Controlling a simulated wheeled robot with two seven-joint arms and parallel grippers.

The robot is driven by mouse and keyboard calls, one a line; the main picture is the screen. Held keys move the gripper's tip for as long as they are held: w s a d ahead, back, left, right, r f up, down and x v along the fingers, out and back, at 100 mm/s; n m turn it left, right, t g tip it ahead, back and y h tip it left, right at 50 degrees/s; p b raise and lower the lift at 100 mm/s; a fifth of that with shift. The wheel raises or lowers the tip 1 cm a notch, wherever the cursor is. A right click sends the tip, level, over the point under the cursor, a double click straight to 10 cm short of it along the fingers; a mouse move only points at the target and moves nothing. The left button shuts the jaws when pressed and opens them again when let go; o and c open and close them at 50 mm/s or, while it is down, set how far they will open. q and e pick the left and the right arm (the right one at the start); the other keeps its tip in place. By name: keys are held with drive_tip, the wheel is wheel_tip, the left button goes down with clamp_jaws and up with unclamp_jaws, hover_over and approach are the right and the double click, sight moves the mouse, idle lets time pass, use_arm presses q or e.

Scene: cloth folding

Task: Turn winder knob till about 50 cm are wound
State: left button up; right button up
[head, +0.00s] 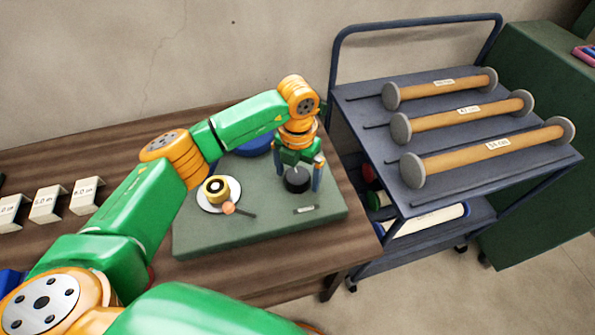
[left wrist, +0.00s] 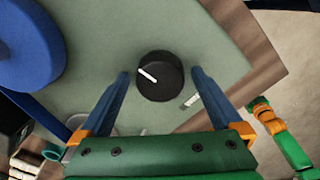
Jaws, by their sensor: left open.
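The winder knob (head: 297,182) is black and round and stands on the green board at its right side. In the left wrist view the knob (left wrist: 158,82) has a white pointer line aimed to the upper left. My left gripper (head: 298,185) points down over it. Its blue fingers stand apart on either side of the knob, with a visible gap on each side in the wrist view. A blue reel (head: 255,143) lies behind, partly hidden by my arm. A yellow and black spool (head: 216,189) sits on a white disc. My right gripper cannot be made out.
The green board (head: 225,240) lies on a brown wooden table (head: 140,135). Folded white number cards (head: 47,203) stand at left. A blue-grey cart (head: 470,187) with three wooden rollers stands to the right. A small orange knob (head: 229,208) is beside the spool.

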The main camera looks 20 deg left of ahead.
use_arm(q)
drive_tip(key=c, duration=1.3)
